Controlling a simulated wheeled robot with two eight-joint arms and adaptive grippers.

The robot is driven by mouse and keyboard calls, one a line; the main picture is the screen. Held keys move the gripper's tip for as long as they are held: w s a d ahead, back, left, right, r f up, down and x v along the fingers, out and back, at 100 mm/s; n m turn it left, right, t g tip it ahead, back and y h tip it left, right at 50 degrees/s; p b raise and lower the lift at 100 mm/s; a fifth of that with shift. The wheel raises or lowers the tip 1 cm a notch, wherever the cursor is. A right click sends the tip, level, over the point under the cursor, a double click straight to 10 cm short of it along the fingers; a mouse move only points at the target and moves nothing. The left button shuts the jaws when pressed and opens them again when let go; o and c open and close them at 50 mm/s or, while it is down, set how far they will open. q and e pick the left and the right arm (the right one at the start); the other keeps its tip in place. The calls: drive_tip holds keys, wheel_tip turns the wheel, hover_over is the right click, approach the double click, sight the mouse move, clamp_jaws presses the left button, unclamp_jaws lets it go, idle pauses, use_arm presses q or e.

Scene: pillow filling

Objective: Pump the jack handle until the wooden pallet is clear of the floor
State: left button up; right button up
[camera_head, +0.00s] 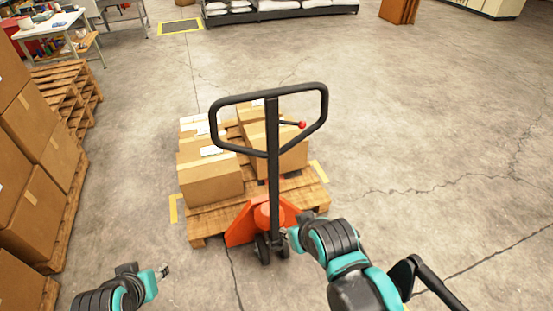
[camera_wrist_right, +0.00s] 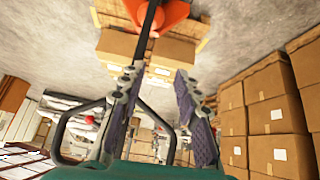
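The black jack handle (camera_head: 272,150) stands nearly upright, with a loop at its top and a red-knobbed lever (camera_head: 301,125). It rises from the orange pallet jack (camera_head: 267,216), whose forks are hidden under the wooden pallet (camera_head: 205,226). The pallet carries cardboard boxes (camera_head: 212,183); I cannot tell any gap below it. My right gripper (camera_wrist_right: 158,95) is open, its two fingers spread, with the handle's shaft (camera_wrist_right: 148,25) and loop beyond them. In the head view my right arm is right of the shaft's base. My left gripper (camera_head: 164,271) is low at the left, apart from the jack; its fingers are unclear.
Stacked boxes (camera_head: 28,125) on pallets line the left side, with empty pallets (camera_head: 72,98) behind. A worktable (camera_head: 48,24) stands at the back left and a low rack (camera_head: 280,12) at the back. The cracked concrete floor (camera_head: 430,130) at right is clear.

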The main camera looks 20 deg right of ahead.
drive_tip(key=shift+o, duration=0.8)
drive_tip(key=w+a+r+n+t+p, duration=0.1)
drive_tip(key=w+r+n+p, duration=0.4)
drive_tip(key=w+r, duration=0.5)
drive_tip(key=w+t+p, duration=0.1)
drive_tip(key=p, duration=0.1)
drive_tip(key=shift+w+a+n+p, duration=0.15)
drive_tip(key=shift+n+p, duration=0.15)
drive_tip(key=n+t+p, duration=0.5)
drive_tip(key=n+p, duration=0.6)
drive_tip(key=n, duration=0.1)
approach(245, 99)
drive_tip(key=b+x, duration=0.3)
drive_tip(key=x, duration=0.7)
drive_tip(key=shift+w+f+b, duration=0.1)
drive_tip(key=shift+f+b, duration=0.05)
drive_tip(key=shift+b, duration=0.15)
drive_tip(key=shift+w+f, duration=0.1)
drive_tip(key=shift+w, duration=0.5)
clamp_jaws()
